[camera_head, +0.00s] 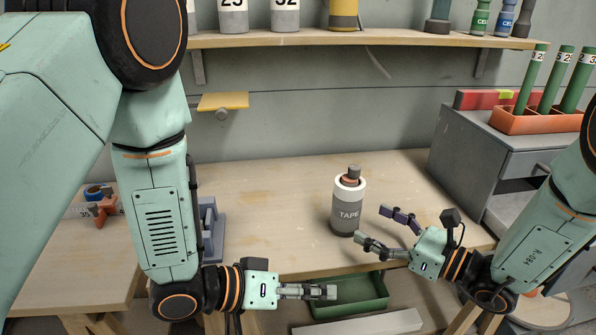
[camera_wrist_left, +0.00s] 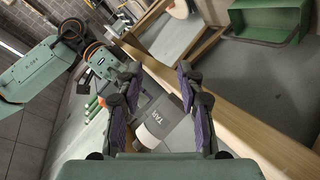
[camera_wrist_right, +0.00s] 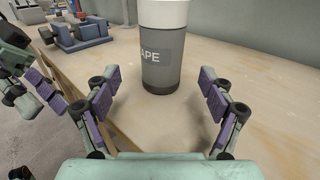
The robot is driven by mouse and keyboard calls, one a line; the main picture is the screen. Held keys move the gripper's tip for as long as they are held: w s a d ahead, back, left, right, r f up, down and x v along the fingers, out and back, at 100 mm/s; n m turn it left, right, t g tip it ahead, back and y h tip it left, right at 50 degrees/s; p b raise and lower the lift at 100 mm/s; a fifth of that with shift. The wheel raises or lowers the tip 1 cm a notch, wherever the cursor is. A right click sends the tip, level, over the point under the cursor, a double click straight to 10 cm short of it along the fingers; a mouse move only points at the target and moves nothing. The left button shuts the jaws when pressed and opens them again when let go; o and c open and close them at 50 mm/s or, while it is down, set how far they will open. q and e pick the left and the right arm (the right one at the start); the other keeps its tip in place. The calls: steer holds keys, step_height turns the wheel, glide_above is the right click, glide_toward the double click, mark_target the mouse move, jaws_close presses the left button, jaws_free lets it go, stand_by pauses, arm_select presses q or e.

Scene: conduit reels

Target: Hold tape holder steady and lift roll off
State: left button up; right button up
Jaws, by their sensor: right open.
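The tape holder (camera_head: 346,213) is a dark grey upright cylinder labelled TAPE on the wooden bench, with a white roll (camera_head: 351,182) at its top and a knob above. My right gripper (camera_head: 372,224) is open and empty at the holder's right, its fingers pointing at it, apart from it. The right wrist view shows the holder (camera_wrist_right: 163,75) ahead, centred between the fingers, its top cut off. My left gripper (camera_head: 328,292) is open and empty in front of the bench edge, lower than the holder. The left wrist view shows the holder (camera_wrist_left: 170,110) and roll (camera_wrist_left: 147,138) beyond its fingers.
A green bin (camera_head: 352,297) lies below the bench front, by my left gripper. A grey cabinet (camera_head: 492,165) with an orange rack (camera_head: 535,122) of green tubes stands at the right. A shelf (camera_head: 330,38) runs above.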

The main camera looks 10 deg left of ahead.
mark_target(345, 209)
steer(key=shift+d, duration=0.25)
arm_select(q)
steer(key=w+d+r+m+g+h, duration=0.25)
steer(key=w+r+m, duration=0.3)
steer(key=r, duration=0.35)
arm_select(e)
steer(key=shift+d+f, duration=0.15)
steer(key=shift+a, duration=0.2)
steer(key=shift+w+a, duration=0.2)
steer(key=shift+a, duration=0.1)
arm_select(q)
steer(key=w+a+r+m+y, duration=0.4)
steer(key=w+a+r+m, duration=0.2)
steer(key=w+r, duration=0.2)
steer(key=shift+w+a+r+m, duration=0.2)
steer(key=shift+w+a+m, duration=0.1)
steer(key=shift+w+m, duration=0.05)
arm_select(e)
steer(key=shift+x, duration=3.5)
steer(key=shift+c, duration=0.2)
